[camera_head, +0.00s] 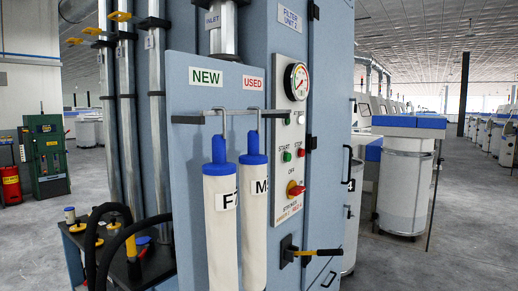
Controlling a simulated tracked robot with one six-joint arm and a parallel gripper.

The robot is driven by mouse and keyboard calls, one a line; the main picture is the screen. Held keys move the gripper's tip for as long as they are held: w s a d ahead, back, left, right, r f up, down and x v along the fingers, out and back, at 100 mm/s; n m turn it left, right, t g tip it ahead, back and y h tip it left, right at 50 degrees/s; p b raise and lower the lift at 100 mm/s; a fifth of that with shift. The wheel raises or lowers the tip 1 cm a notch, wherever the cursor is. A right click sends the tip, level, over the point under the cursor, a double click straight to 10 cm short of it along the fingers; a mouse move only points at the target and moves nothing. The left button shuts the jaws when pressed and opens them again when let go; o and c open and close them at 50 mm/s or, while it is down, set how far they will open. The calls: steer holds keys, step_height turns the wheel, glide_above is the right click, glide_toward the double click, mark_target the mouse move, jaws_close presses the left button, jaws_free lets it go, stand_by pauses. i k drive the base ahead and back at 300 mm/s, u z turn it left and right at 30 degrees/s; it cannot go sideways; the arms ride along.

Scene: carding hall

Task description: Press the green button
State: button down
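The green button (287,156) is small and round, on the light control panel of the blue filter cabinet (340,90), under the label START. A red button (300,153) under the label STOP sits just to its right. Nothing covers the green button. My gripper is not in view.
Two white filter tubes (221,225) with blue caps hang from a rail (190,119), left of the panel. A yellow-handled lever (318,252) sticks out below it. Black hoses (92,240) curve at lower left. Open grey floor (440,268) lies to the right.

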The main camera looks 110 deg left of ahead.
mark_target(287, 156)
steer(key=u, duration=3.55)
steer(key=i, duration=1)
steer(key=z, duration=0.05)
